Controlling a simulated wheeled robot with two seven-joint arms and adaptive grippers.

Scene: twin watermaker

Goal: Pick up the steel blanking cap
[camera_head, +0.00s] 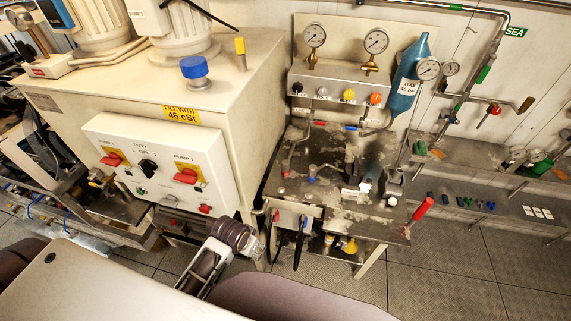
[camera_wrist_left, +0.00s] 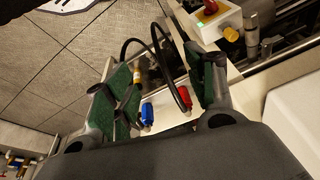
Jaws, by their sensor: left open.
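I cannot surely pick out the steel blanking cap in either view. Small metal fittings (camera_head: 364,187) stand on the stained steel bench (camera_head: 325,205) in the head view, too small to name. My left gripper (camera_head: 250,245) is low in front of the bench, beside the cream cabinet. In the left wrist view its two green-padded fingers (camera_wrist_left: 160,78) are wide apart with nothing held. Beyond and between them show a blue coupling (camera_wrist_left: 147,114), a red coupling (camera_wrist_left: 185,97) and black hoses (camera_wrist_left: 157,45). My right gripper is not in view.
The cream cabinet (camera_head: 225,95) with a switch panel (camera_head: 150,165) stands left of the bench. A red-handled lever (camera_head: 421,210) sticks out at the bench's right. Gauges (camera_head: 375,41) and a blue accumulator (camera_head: 408,80) are behind. The tiled floor (camera_head: 460,270) at right is clear.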

